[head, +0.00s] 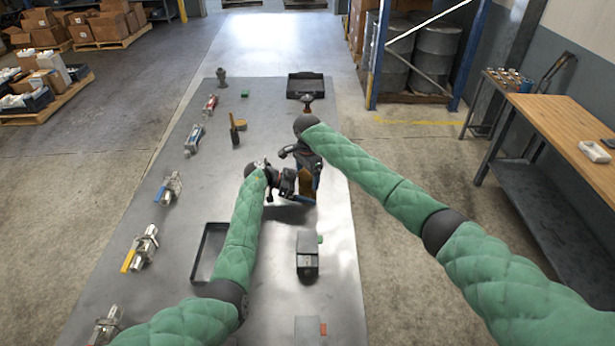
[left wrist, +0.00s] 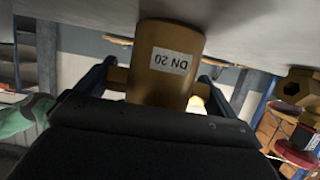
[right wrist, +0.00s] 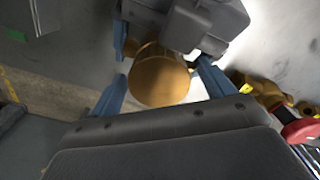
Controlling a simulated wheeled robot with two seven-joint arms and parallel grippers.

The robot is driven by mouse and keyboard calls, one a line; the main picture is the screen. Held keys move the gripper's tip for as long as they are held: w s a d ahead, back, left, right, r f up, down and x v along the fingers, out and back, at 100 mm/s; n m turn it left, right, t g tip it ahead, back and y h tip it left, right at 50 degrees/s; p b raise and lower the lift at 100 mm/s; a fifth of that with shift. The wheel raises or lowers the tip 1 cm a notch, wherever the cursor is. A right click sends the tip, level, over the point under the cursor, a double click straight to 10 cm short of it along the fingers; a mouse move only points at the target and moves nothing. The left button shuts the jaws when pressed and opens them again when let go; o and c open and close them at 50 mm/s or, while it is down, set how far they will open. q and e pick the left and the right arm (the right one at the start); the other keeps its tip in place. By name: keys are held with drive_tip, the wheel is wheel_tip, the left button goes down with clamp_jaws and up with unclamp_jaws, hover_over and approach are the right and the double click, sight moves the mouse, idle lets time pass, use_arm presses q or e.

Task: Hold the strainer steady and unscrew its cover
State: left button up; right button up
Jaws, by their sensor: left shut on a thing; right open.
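The brass strainer (head: 307,184) stands on the metal table, partly covered by both grippers in the head view. In the left wrist view its body (left wrist: 172,62) carries a white "DN 20" label, seen upside down. My left gripper (head: 291,184) is shut on the strainer body, its blue fingers on either side. My right gripper (right wrist: 160,66) is open. In the right wrist view the round brass end (right wrist: 158,82) lies between its spread fingers, with a visible gap at the left finger. I cannot tell the cover from the body.
Several valves (head: 144,248) line the table's left side. A black tray (head: 197,262) and a grey box with a green part (head: 308,262) lie nearer.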

wheel_tip(320, 180, up, 4)
drive_tip(key=shift+f, duration=0.1)
drive_tip(key=shift+c, duration=0.5)
drive_tip(key=shift+a+r+m, duration=0.35)
drive_tip(key=shift+r+m, duration=0.05)
drive_tip(key=shift+r, duration=0.15)
drive_tip(key=shift+w+a+r+m, duration=0.15)
drive_tip(key=shift+a+r+m, duration=0.2)
drive_tip(key=shift+r+m, duration=0.55)
drive_tip(key=shift+d+r+m, duration=0.2)
drive_tip(key=shift+r+m, duration=0.05)
drive_tip(key=shift+m, duration=0.85)
drive_tip(key=shift+d+r+m, duration=0.1)
drive_tip(key=shift+d+m, duration=0.35)
drive_tip(key=shift+m, duration=0.45)
drive_tip(key=shift+f, duration=3.95)
